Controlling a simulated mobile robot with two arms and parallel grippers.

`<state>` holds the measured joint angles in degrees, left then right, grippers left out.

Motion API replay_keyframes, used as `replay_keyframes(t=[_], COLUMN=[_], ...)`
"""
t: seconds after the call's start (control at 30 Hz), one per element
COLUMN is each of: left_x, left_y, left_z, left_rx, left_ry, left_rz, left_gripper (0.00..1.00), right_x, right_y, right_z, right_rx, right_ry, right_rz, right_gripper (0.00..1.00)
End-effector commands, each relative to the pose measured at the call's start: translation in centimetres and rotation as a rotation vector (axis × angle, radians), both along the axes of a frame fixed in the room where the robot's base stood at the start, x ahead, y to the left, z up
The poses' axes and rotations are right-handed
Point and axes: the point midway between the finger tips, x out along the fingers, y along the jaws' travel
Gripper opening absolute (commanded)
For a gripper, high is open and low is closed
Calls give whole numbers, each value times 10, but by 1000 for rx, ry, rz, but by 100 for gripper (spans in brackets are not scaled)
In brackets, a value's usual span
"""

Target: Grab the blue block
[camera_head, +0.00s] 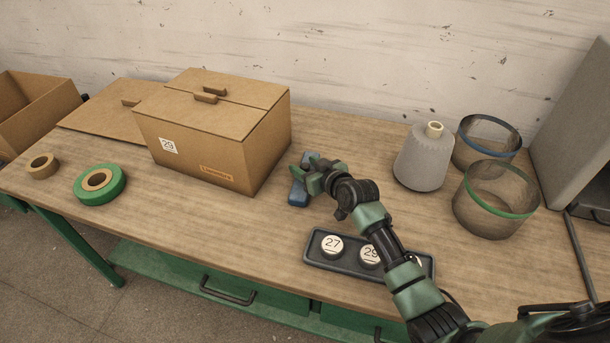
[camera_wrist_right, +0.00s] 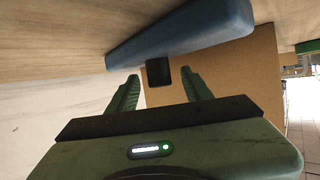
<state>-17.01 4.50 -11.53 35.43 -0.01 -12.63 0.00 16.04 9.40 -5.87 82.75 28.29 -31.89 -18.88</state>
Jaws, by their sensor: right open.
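The blue block (camera_head: 297,194) lies on the wooden table right of the closed cardboard box, partly hidden by my right gripper (camera_head: 312,177). In the right wrist view the block (camera_wrist_right: 190,32) is long, and a short dark stub (camera_wrist_right: 158,72) sticks out from its side. My right gripper (camera_wrist_right: 160,80) is open, with its two green fingers apart on either side of the stub. I cannot tell whether a finger touches it. My left gripper is not in view.
A closed cardboard box (camera_head: 200,130) stands left of the block. A dark tray (camera_head: 330,264) with round numbered pieces lies in front. A grey cone (camera_head: 422,160) and two mesh cylinders (camera_head: 488,142) (camera_head: 492,205) stand right. Tape rolls (camera_head: 115,188) (camera_head: 42,167) lie left.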

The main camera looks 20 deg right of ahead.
Motion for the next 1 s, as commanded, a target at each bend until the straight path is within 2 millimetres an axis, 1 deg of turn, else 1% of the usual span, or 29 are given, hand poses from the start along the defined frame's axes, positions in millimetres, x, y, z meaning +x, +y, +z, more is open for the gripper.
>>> replay_keyframes(t=[0.03, 0.1, 0.27, 0.3, 0.37, 0.4, 0.47, 1.0], left_x=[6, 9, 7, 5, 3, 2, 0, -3], left_y=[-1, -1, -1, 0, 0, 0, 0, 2], left_z=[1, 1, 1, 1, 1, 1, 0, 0], left_rx=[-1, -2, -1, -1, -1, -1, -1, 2], left_ry=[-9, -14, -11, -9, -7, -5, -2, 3], left_rz=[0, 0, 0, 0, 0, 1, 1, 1], left_gripper=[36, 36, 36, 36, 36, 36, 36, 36], right_x=[2, 3, 3, 3, 3, 3, 3, 2], right_y=[1, 1, 1, 1, 1, 1, 1, 1], right_z=[0, -1, -1, -1, -1, -1, -1, -1], right_rx=[0, 0, 0, 0, 0, 0, 0, 0], right_ry=[-1, -1, 0, 0, 0, 0, 0, 0], right_rz=[0, 0, 0, 0, 0, 0, 0, 0], right_gripper=[50, 50, 50, 44, 28, 17, 0, 0])
